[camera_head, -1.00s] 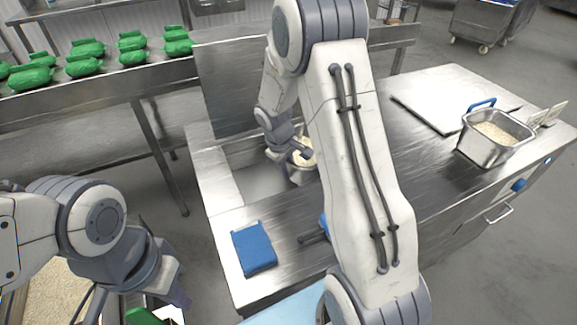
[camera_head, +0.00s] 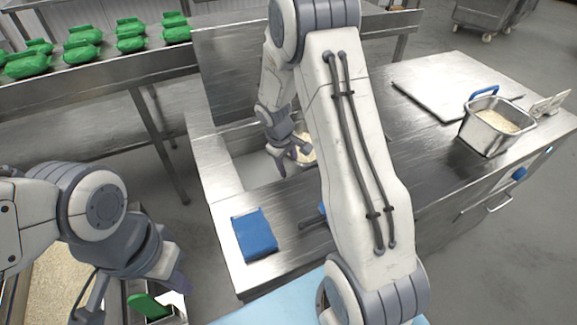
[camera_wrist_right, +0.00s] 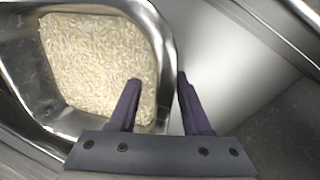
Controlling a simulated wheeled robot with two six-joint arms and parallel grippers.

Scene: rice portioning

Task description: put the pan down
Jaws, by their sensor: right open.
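A metal pan (camera_wrist_right: 165,65) filled with rice (camera_wrist_right: 100,60) takes up the upper left of the right wrist view. My right gripper (camera_wrist_right: 158,98) is open, with one finger over the rice side and the other outside, the pan's rim between them. In the head view my right gripper (camera_head: 291,152) is at the pan, in the counter's sunken basin (camera_head: 252,170); my arm hides part of the pan. My left gripper (camera_head: 138,293) is low at the left, fingers spread above a container with a green object (camera_head: 148,306).
A blue block-like item (camera_head: 255,234) lies on the counter's front left. Another metal pan of rice (camera_head: 485,137) stands at the right beside a white board (camera_head: 450,85). Green bags (camera_head: 82,52) lie on the back left table. Rice fills a bin (camera_head: 60,285) at lower left.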

